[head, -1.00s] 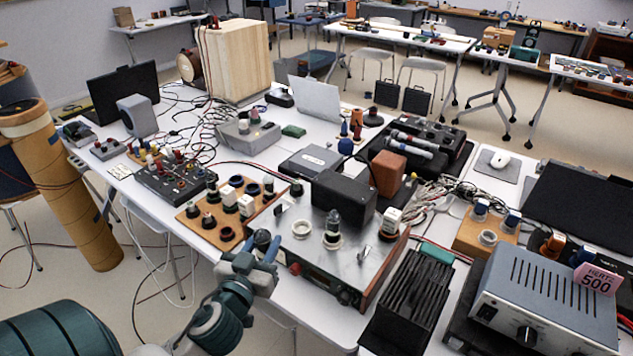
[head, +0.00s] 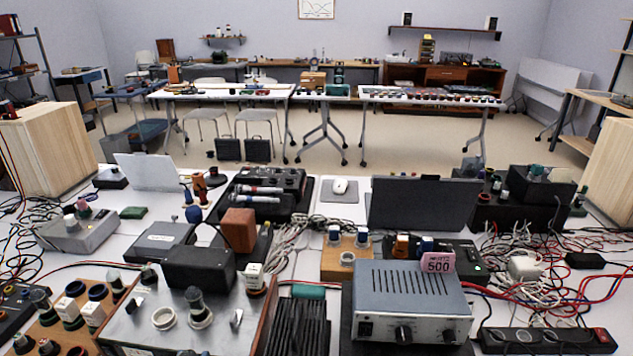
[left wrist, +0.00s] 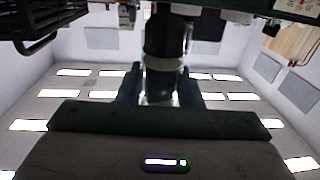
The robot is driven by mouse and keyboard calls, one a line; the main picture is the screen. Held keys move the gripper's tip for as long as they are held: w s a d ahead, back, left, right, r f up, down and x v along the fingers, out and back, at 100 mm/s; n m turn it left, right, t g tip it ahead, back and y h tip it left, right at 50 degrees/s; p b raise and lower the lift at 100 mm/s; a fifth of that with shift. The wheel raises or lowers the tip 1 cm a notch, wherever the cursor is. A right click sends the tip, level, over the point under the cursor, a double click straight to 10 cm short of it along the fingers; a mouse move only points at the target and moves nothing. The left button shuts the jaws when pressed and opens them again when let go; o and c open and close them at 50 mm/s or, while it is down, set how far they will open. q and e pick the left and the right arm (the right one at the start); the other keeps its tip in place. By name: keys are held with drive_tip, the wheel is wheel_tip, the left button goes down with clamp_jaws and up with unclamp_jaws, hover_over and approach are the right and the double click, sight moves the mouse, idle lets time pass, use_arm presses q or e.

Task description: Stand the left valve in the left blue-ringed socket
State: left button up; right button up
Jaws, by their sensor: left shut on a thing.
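My left gripper (left wrist: 160,88) is shut on a dark valve (left wrist: 165,42) with a pale band, between its fingers in the left wrist view. A pale, empty ring-shaped socket (head: 164,318) sits on the metal chassis (head: 135,322). A dark-topped valve (head: 195,303) stands upright in a pale ring just right of it. I cannot make out blue on either ring. My right gripper is not in view.
A wooden board (head: 50,334) with several valves and rings is left of the chassis. Cables crowd the table's right side.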

use_arm(q)
drive_tip(key=shift+w+d+r, duration=0.15)
drive_tip(key=shift+d+r, duration=0.05)
drive_tip(key=shift+d, duration=0.35)
drive_tip(key=shift+w+d+r, duration=0.15)
drive_tip(key=shift+d+r, duration=0.1)
drive_tip(key=shift+d, duration=0.35)
drive_tip(key=shift+w+d+r, duration=0.15)
drive_tip(key=shift+d+r, duration=0.05)
drive_tip(key=shift+d, duration=0.35)
drive_tip(key=s+a+r+n+y, duration=0.1)
drive_tip(key=a+y, duration=0.1)
drive_tip(key=a, duration=0.5)
drive_tip(key=s+a+r+n+y, duration=0.1)
drive_tip(key=a+r+y, duration=0.1)
drive_tip(key=a, duration=0.5)
drive_tip(key=shift+s+a+r+n+g, duration=0.25)
drive_tip(key=shift+s+a+n+g, duration=0.05)
drive_tip(key=shift+s+a, duration=0.05)
